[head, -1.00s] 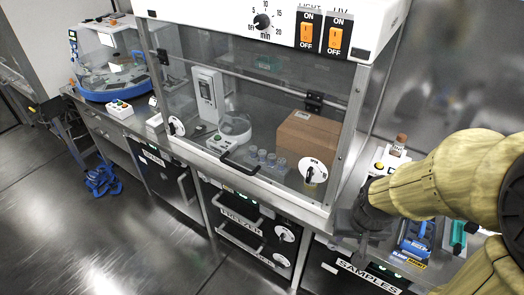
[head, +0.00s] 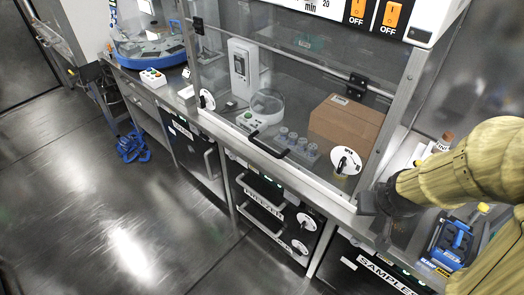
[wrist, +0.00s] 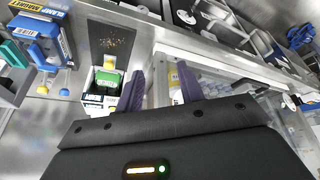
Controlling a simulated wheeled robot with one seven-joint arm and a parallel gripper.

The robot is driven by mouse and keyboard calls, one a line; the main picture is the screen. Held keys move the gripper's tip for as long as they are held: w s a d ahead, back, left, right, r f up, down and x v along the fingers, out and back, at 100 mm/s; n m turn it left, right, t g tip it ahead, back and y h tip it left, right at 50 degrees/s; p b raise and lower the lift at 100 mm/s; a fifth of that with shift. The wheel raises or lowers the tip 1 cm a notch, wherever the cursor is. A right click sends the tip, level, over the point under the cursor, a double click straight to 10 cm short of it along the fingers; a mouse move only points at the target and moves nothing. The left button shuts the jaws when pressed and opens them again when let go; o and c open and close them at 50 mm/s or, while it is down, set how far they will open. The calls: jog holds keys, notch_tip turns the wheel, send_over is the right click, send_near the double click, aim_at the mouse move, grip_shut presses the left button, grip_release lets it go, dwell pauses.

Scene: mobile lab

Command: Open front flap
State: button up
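The front flap (head: 285,85) is the clear front pane of the hood, and it hangs shut in the head view. A black bar handle (head: 268,146) sits on its lower edge. White round knobs sit near its lower corners, a left knob (head: 207,99) and a right knob (head: 345,161). Black hinges show higher up, one at the right (head: 356,87). My gripper (head: 376,220) is just right of the hood's lower right corner, apart from the handle. In the wrist view its two purple fingers (wrist: 160,88) are spread with nothing between them.
Behind the pane are a cardboard box (head: 345,122), small vials and a white device (head: 243,68). A clamp magnet box (head: 449,245) and a small bottle (head: 444,142) stand on the right counter. Drawers lie below the hood.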

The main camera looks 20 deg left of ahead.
aim_at(261, 145)
jog(key=w+a+f+n+t+y+b, duration=0.2)
jog(key=w+a+f+n+t+b, duration=0.7)
jog(key=w+a+f, duration=0.55)
jog(key=s+a+f+n+t+y+b, duration=0.1)
jog(key=s+a+n+t+y, duration=0.1)
jog(key=a+n, duration=0.4)
jog(key=s+a+n+t+y+b, duration=0.2)
jog(key=s+a+n+y, duration=0.1)
jog(key=a+n, duration=0.4)
jog(key=s+a, duration=0.1)
jog(key=a, duration=0.1)
jog(key=shift+a+f, duration=0.35)
jog(key=shift+f, duration=0.05)
jog(key=shift+w, duration=0.1)
jog(key=x, duration=0.5)
jog(key=p+x, duration=0.1)
jog(key=x, duration=0.5)
jog(key=p+x, duration=0.1)
jog(key=x, duration=0.5)
jog(key=shift+w+a+r, duration=0.1)
jog(key=shift+r, duration=0.3)
